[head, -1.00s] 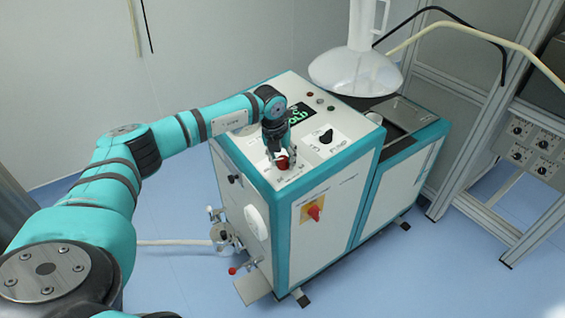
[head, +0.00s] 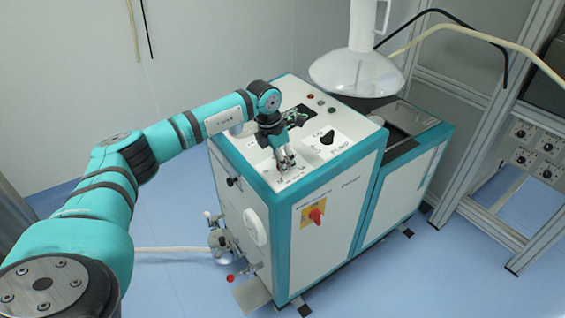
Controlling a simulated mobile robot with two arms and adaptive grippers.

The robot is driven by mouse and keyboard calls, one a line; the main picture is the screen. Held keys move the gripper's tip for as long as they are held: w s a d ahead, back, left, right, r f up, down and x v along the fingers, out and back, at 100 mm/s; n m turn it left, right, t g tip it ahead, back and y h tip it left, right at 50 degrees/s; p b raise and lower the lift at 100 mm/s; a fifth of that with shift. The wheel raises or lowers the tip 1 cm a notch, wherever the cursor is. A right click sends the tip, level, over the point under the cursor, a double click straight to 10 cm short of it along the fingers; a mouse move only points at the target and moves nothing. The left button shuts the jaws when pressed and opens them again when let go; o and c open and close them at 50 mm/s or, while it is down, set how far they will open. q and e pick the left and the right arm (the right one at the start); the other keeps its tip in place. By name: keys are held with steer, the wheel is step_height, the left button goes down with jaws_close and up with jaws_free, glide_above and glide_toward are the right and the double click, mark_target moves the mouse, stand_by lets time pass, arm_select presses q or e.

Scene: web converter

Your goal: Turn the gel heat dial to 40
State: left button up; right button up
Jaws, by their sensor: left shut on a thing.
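My left gripper (head: 285,163) points down at the front part of the white top panel (head: 255,158) of the teal-edged machine. It is shut on the gel heat dial, which its fingers now hide. Printed scale marks (head: 295,174) show on the panel around the fingertips, too small to read. The dial's pointer and setting cannot be seen. A dark display (head: 297,115) with green characters lies behind the gripper, partly covered by my wrist. My right gripper is not in view.
A black knob (head: 327,138) labelled like a pump control sits just right of the gripper. Small buttons (head: 321,101) are at the panel's back. A white funnel-shaped hood (head: 355,75) hangs over the machine's right part. A red switch (head: 315,214) is on the front.

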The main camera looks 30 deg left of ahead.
arm_select(q)
steer(key=shift+m, duration=0.9)
steer(key=shift+r, duration=0.1)
steer(key=o, duration=1.1)
steer(key=shift+o, duration=0.2)
steer(key=v, duration=1.2)
